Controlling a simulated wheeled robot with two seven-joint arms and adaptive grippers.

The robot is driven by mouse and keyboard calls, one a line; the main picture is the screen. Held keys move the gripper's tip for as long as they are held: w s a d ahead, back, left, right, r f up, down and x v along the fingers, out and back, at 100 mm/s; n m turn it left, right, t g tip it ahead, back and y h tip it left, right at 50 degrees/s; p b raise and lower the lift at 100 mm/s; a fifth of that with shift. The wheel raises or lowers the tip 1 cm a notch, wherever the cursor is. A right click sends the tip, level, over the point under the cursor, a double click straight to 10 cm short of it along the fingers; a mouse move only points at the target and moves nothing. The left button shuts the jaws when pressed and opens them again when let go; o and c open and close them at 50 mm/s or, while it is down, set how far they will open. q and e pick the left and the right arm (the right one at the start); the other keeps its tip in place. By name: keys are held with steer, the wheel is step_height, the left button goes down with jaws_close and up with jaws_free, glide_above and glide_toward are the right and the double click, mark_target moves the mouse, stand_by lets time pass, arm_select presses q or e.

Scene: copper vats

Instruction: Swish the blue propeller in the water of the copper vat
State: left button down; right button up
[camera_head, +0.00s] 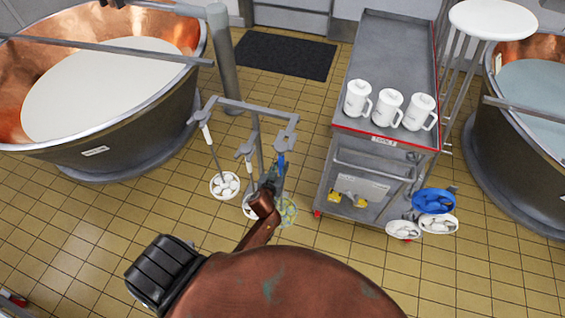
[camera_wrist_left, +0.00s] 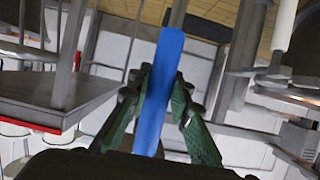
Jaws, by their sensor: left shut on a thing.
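My left gripper (camera_head: 272,177) is at the rack in the middle. It is shut on an upright blue handle (camera_head: 281,162). In the left wrist view the blue handle (camera_wrist_left: 160,85) stands between the two green-padded fingers (camera_wrist_left: 158,110). A pale green propeller (camera_head: 288,212) is low beside the gripper; I cannot tell whether it belongs to this handle. A blue propeller-like disc (camera_head: 433,201) shows at the cart's right front, beside white ones. The right copper vat (camera_head: 535,130) holds pale bluish liquid (camera_head: 535,88). The left copper vat (camera_head: 110,125) holds white liquid (camera_head: 100,88). My right gripper is out of view.
The grey rack (camera_head: 240,106) bears white-handled tools, one with a white propeller (camera_head: 224,185). A metal cart (camera_head: 395,60) with three white jugs (camera_head: 388,108) stands between the rack and the right vat. A white stool (camera_head: 492,20) is behind. Tiled floor is free at front right.

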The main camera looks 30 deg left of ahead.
arm_select(q)
steer(key=shift+r, duration=0.1)
steer(key=s+d+p, duration=0.2)
steer(key=s, duration=0.6)
steer(key=shift+s+r, duration=0.4)
steer(key=shift+r, duration=0.05)
stand_by(0.4)
steer(key=shift+d, duration=0.1)
